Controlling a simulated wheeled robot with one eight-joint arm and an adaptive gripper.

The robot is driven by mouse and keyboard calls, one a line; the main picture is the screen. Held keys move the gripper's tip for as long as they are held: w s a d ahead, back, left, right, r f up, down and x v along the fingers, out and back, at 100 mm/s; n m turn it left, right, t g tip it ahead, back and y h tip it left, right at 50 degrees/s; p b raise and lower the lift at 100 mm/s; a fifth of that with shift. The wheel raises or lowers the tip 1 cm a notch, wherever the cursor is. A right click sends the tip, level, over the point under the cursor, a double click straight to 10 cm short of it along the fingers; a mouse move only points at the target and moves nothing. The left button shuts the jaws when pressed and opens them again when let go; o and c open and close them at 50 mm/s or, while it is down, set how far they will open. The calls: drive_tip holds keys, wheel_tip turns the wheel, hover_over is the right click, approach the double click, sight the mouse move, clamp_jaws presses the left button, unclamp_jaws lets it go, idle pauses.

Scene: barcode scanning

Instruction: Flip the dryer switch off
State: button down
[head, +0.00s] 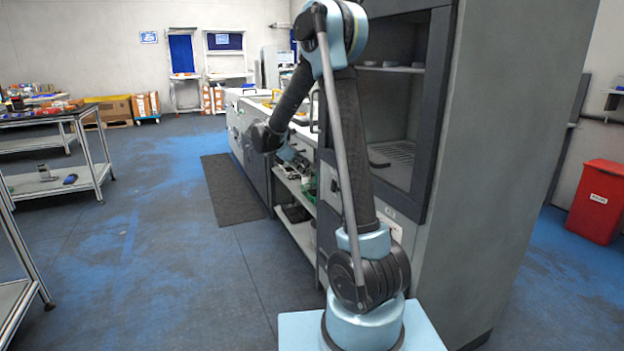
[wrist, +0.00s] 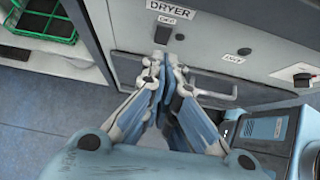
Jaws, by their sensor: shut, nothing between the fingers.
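The grey panel (wrist: 212,25) in the wrist view carries a white label reading DRYER (wrist: 170,8) and a smaller label below it whose text is hard to read. A dark rectangular switch (wrist: 162,34) sits under these labels. I cannot tell which way it is set. My gripper (wrist: 165,60) is shut and empty, its fingertips close below the switch in the picture. Whether they touch it is unclear. In the head view my gripper (head: 290,155) is small, at the front of the counter units.
A round dark button (wrist: 180,37) is right of the switch. A bar handle (wrist: 205,92) runs below the panel, and a knob with a red mark (wrist: 303,79) is at right. A green crate (wrist: 45,22) stands on a shelf at left. The tall grey cabinet (head: 500,150) rises beside my arm.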

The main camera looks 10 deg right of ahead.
drive_tip(key=shift+v, duration=0.95)
drive_tip(key=shift+d+r, duration=0.1)
drive_tip(key=shift+d, duration=0.05)
drive_tip(key=s+d+r+m+y, duration=0.1)
drive_tip(key=s+d+m, duration=0.2)
drive_tip(key=s, duration=0.4)
drive_tip(key=s+d+m+g+y, duration=0.1)
drive_tip(key=s+d+m+y, duration=0.15)
drive_tip(key=s, duration=0.45)
drive_tip(key=s+d+r+m+y, duration=0.1)
drive_tip(key=s+d+m, duration=0.3)
drive_tip(key=s, duration=0.3)
drive_tip(key=s+f+m+y, duration=0.1)
drive_tip(key=s+f+m, duration=0.2)
drive_tip(key=s, duration=0.3)
drive_tip(key=s+a+f+m+y, duration=0.1)
drive_tip(key=s+f+m+y, duration=0.1)
drive_tip(key=s+f+m, duration=0.2)
drive_tip(key=s+f+m+y, duration=0.1)
drive_tip(key=s+f+m, duration=0.2)
drive_tip(key=s, duration=0.7)
drive_tip(key=shift+s+a+f+m+y, duration=0.15)
drive_tip(key=shift+s+f+m+y, duration=0.15)
drive_tip(key=shift+m, duration=0.55)
